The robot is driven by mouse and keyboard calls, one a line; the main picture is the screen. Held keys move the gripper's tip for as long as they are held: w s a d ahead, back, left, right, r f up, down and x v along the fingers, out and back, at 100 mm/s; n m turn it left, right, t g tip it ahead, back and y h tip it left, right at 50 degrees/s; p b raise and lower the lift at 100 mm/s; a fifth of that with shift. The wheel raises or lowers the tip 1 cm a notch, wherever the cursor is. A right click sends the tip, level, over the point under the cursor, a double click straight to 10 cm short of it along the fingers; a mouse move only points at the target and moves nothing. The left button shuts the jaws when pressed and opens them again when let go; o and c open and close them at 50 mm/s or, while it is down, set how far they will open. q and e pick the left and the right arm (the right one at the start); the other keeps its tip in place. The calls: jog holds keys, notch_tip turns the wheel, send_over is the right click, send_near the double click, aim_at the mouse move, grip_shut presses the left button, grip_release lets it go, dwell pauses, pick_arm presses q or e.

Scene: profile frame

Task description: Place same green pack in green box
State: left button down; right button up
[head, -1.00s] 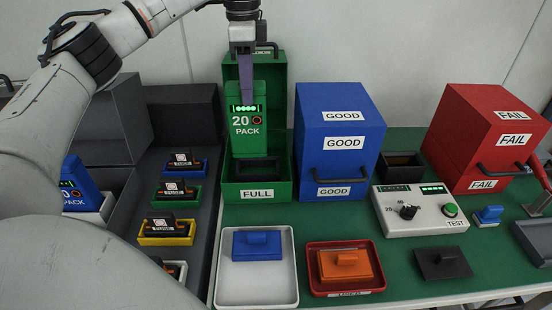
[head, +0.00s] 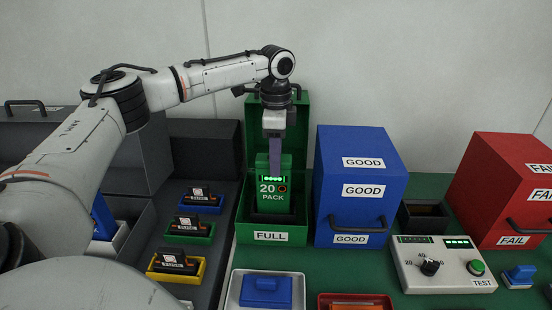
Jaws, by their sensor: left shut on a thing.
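The green pack (head: 273,191), marked "20 PACK" and with lit green dots, stands upright within the open green box (head: 242,222). The box carries a FULL label and its raised lid stands behind the pack. My left gripper (head: 275,150) comes down from above and is shut on the top of the pack. The pack's lower end is close above or on a dark insert in the box; I cannot tell whether it touches. My right gripper is not in view.
A blue GOOD box (head: 361,165) stands close on the right, a red FAIL box (head: 500,180) farther right. A white tester (head: 446,266) sits in front. Small coloured trays (head: 190,229) line the left. A white tray (head: 240,290) with a blue block lies in front.

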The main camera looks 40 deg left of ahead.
pick_arm(q)
jog(key=shift+f, duration=0.1)
jog(key=c, duration=1.2)
grip_release()
notch_tip(320, 180, up, 12)
jog(key=shift+r, duration=0.15)
